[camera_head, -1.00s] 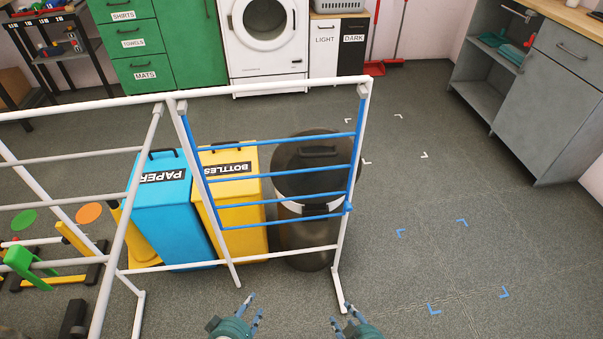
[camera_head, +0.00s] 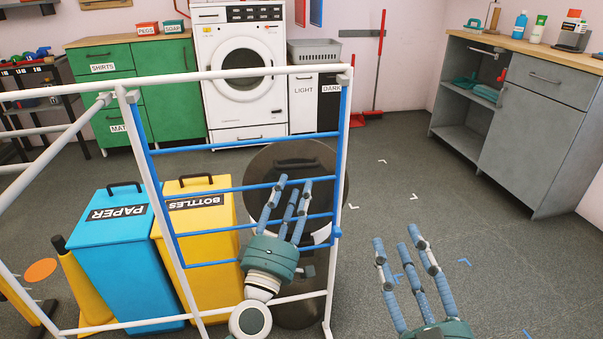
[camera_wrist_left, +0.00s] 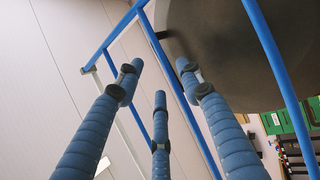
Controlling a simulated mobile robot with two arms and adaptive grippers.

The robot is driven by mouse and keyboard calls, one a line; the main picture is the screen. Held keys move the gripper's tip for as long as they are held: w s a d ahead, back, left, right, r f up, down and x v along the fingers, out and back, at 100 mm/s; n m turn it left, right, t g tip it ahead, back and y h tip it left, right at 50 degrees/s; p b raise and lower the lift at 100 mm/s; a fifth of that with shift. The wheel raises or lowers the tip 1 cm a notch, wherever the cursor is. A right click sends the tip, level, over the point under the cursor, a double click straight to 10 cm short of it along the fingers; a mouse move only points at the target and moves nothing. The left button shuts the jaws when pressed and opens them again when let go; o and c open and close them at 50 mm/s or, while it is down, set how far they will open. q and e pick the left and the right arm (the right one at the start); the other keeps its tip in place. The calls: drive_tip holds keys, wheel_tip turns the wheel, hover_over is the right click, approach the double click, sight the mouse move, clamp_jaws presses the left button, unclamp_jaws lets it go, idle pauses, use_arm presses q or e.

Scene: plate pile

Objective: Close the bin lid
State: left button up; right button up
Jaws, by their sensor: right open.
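The dark round bin (camera_head: 300,312) stands behind the drying rack's blue panel. Its dark lid (camera_head: 262,168), with a handle near the top, shows through the bars as a broad disc; its exact tilt is hard to tell. My left gripper (camera_head: 293,186) is open and empty, with its spread fingers overlapping the lid and blue bars in the head view. In the left wrist view, blue bars lie between the open left fingers (camera_wrist_left: 160,78) and a large dark disc, apparently the lid (camera_wrist_left: 215,45). My right gripper (camera_head: 402,240) is open and empty, right of the rack.
The white drying rack (camera_head: 230,72) with blue bars (camera_head: 205,191) stands in front of the bins. A blue paper bin (camera_head: 120,255) and yellow bottles bin (camera_head: 205,265) stand left of the dark bin. Floor to the right is clear up to the grey cabinet (camera_head: 530,130).

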sight(302, 167)
use_arm(q)
drive_tip(key=x, duration=0.6)
drive_tip(key=shift+w, duration=0.25)
clamp_jaws()
